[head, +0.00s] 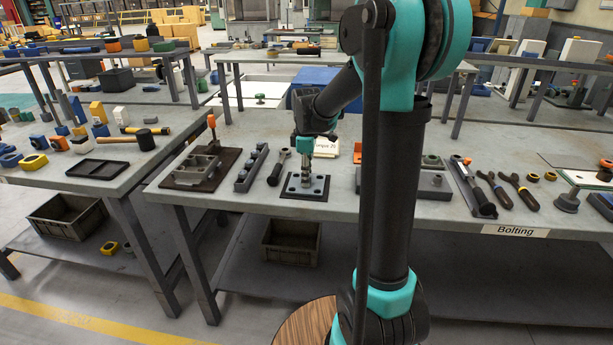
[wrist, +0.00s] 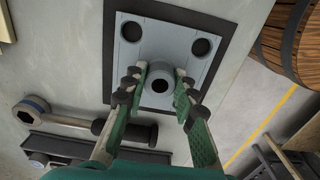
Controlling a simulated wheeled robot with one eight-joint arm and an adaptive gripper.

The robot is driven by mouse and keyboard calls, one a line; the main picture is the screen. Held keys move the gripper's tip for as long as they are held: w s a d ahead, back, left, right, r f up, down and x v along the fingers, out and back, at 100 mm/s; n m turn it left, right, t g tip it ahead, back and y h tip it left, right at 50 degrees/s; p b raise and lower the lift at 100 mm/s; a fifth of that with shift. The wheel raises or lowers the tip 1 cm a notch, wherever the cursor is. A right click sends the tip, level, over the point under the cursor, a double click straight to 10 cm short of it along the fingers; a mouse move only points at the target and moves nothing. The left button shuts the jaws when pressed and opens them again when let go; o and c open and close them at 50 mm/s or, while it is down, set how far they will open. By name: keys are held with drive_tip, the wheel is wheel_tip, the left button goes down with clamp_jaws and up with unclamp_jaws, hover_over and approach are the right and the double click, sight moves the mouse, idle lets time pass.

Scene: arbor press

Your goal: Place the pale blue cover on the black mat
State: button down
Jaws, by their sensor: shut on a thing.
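The pale blue cover (wrist: 140,45) is a flat plate with dark round holes and a raised hollow boss (wrist: 161,82) at its middle. It lies flat within the outline of the black mat (wrist: 109,50), whose dark border shows around it. In the head view the cover (head: 293,188) is at the front of the Bolting bench. My gripper (wrist: 158,88) points down, with its green fingers on both sides of the boss, shut on it. In the head view my gripper (head: 305,157) is right above the plate. Whether a thin gap remains under the plate I cannot tell.
A ratchet wrench (head: 278,166) lies close left of the mat, also in the wrist view (wrist: 60,119). A slotted block (head: 251,167) and a fixture (head: 197,167) stand farther left. A sign (head: 327,145) stands behind. Bare bench (head: 343,190) is to the right.

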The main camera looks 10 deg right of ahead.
drive_tip(key=c, duration=1.2)
unclamp_jaws()
wheel_tip(320, 180, up, 12)
